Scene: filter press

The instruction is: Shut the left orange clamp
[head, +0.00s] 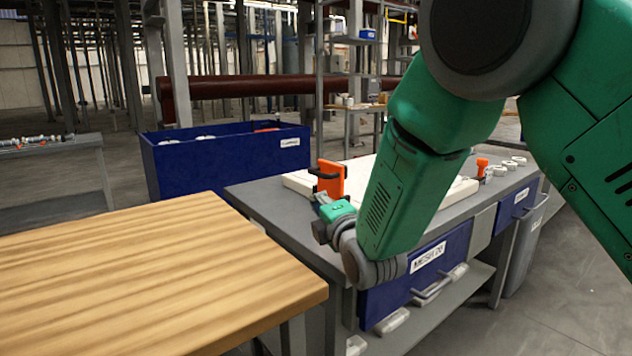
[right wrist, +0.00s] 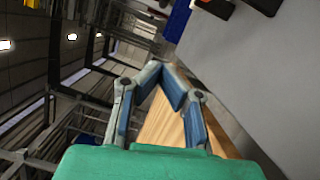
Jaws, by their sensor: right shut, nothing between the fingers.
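The left orange clamp (head: 333,182), an upright orange plate with a black handle, stands at the near-left end of the white filter plate (head: 299,182) on the grey bench. My right gripper (head: 324,199) is beside the clamp in the head view, partly hidden by its own green wrist; I cannot tell whether it touches the clamp. In the right wrist view my right gripper (right wrist: 169,80) has its fingertips together, with nothing between them. An orange and black part (right wrist: 215,6) shows at the top edge there. My left gripper is not in view.
A second orange clamp (head: 482,167) is at the right of the bench, near several small white round pieces. A wooden table (head: 150,275) fills the front left. A blue bin (head: 225,165) stands behind. Blue drawers (head: 415,277) are under the grey bench (head: 262,203).

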